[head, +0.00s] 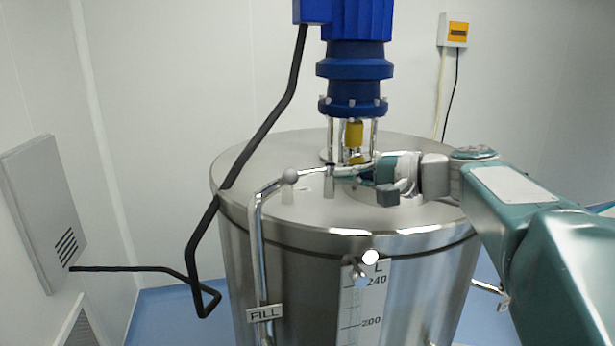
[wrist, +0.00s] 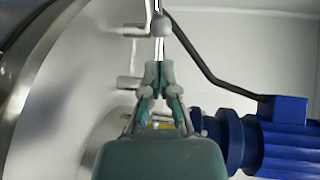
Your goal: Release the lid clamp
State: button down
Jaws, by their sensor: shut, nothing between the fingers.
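The steel vessel's round lid (head: 260,160) lies flat on its body. A small metal fitting with a pale ball knob (head: 370,257), which looks like the lid clamp, sits at the front rim; I cannot tell its exact state. My gripper (head: 337,171) is above the lid beside the motor column, pointing left, apart from that fitting. It is shut and empty.
The blue motor (head: 355,60) stands on the lid just behind my gripper, also in the wrist view (wrist: 285,140). A black cable (head: 265,125) hangs over the lid's left side. The FILL pipe (head: 257,270) runs down the front left. A level scale (head: 365,310) is on the front.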

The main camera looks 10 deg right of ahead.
aim_at(298, 177)
jog(key=x, duration=0.7)
jog(key=shift+a, duration=0.15)
